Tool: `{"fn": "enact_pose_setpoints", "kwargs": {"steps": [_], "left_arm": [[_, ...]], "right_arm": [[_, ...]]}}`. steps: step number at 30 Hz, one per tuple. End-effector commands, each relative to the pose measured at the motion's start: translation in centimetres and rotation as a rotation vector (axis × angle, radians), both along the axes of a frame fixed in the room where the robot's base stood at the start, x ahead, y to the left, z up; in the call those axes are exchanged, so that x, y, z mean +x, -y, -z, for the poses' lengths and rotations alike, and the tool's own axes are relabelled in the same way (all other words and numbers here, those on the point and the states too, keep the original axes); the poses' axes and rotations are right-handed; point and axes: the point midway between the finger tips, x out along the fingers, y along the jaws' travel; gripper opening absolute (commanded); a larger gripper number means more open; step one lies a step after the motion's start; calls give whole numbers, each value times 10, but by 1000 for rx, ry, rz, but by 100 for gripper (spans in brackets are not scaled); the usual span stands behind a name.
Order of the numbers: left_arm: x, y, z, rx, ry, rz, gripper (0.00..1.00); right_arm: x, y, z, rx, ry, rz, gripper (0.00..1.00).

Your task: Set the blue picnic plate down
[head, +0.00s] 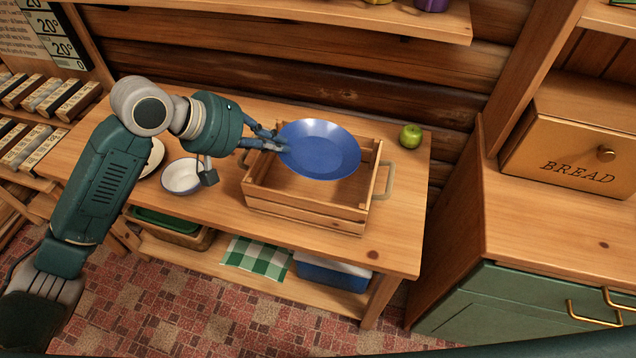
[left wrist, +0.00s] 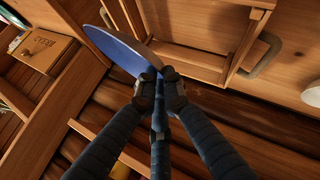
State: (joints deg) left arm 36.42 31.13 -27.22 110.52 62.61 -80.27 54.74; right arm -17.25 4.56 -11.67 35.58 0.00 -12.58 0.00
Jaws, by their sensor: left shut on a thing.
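The blue picnic plate (head: 319,149) is held by its left rim over the wooden crate (head: 300,213) in the head view. My left gripper (head: 279,143) is shut on that rim. In the left wrist view the plate (left wrist: 113,48) shows nearly edge-on between the fingertips of my left gripper (left wrist: 160,78). The crate stands on the wooden table, with a handle at its right end. The plate covers part of the crate's inside and back wall. I cannot tell how far the plate is above the crate's floor. My right gripper is not in view.
A white bowl (head: 182,177) stands left of the crate, beside a pale plate (head: 152,158) partly hidden by my arm. A green apple (head: 411,136) lies at the table's back right. A bread box (head: 572,150) is on the right cabinet.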

Motion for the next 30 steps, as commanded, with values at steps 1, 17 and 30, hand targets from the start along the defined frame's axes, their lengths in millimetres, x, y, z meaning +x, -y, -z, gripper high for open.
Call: {"fn": "enact_pose_setpoints", "kwargs": {"steps": [1,17,30], "left_arm": [[15,3,-13,16,6,-8,0],[50,2,22,58,-20,-59,0],[52,3,116,54,-11,-58,0]], "right_arm": [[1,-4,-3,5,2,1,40],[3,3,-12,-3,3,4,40],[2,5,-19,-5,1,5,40]]}}
